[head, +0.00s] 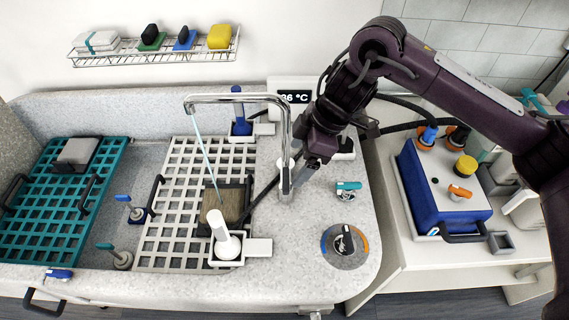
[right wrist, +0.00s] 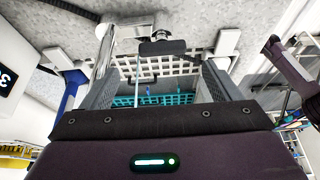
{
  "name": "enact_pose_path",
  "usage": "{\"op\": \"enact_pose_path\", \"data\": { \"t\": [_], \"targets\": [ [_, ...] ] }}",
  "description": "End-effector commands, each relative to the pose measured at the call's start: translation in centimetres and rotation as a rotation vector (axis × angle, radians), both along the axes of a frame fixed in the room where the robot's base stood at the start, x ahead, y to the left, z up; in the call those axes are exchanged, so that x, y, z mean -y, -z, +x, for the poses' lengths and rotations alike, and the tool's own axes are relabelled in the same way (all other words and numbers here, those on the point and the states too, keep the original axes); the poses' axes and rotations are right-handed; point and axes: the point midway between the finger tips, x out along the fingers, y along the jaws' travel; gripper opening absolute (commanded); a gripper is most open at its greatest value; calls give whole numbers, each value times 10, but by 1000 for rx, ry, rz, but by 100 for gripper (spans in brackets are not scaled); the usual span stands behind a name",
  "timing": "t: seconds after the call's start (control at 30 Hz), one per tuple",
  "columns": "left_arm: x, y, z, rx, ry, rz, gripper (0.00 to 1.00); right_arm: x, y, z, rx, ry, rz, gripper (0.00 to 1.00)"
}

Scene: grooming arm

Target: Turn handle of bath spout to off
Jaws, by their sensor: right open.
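The chrome bath spout (head: 287,140) arches over the basin at left, and a thin water stream (head: 207,150) runs from its end. A teal handle (head: 348,186) sits on the counter right of the spout's base. Nearer the front is a black-handled dial (head: 345,243) with a blue and orange ring. My right gripper (head: 312,163) is beside the spout's upright, above and left of the teal handle. In the right wrist view my right gripper (right wrist: 160,72) is open with nothing between its fingers; the spout (right wrist: 104,55) shows by the left finger. My left gripper is out of view.
A display (head: 294,97) stands behind. A blue box (head: 440,195) with knobs is on the right bench. The counter's front right is mostly clear around the dial.

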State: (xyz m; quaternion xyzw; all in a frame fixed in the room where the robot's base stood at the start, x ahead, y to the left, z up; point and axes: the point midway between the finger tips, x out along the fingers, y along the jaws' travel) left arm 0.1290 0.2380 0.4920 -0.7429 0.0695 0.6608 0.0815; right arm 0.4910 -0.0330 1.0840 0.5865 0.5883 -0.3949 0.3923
Motion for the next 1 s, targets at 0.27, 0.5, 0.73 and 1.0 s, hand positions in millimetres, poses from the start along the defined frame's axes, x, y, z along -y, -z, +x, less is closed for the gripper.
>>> {"op": "enact_pose_path", "data": {
  "t": [0.27,0.5,0.73,1.0],
  "targets": [
    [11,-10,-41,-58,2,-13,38,-18,39,-1,-2,-1,1,84],
    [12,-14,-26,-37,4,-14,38,-24,56,0,1,-1,2,84],
    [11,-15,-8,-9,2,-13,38,-24,57,0,2,0,2,84],
    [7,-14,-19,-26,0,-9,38,-24,57,0,2,0,2,48]
  ]
}}
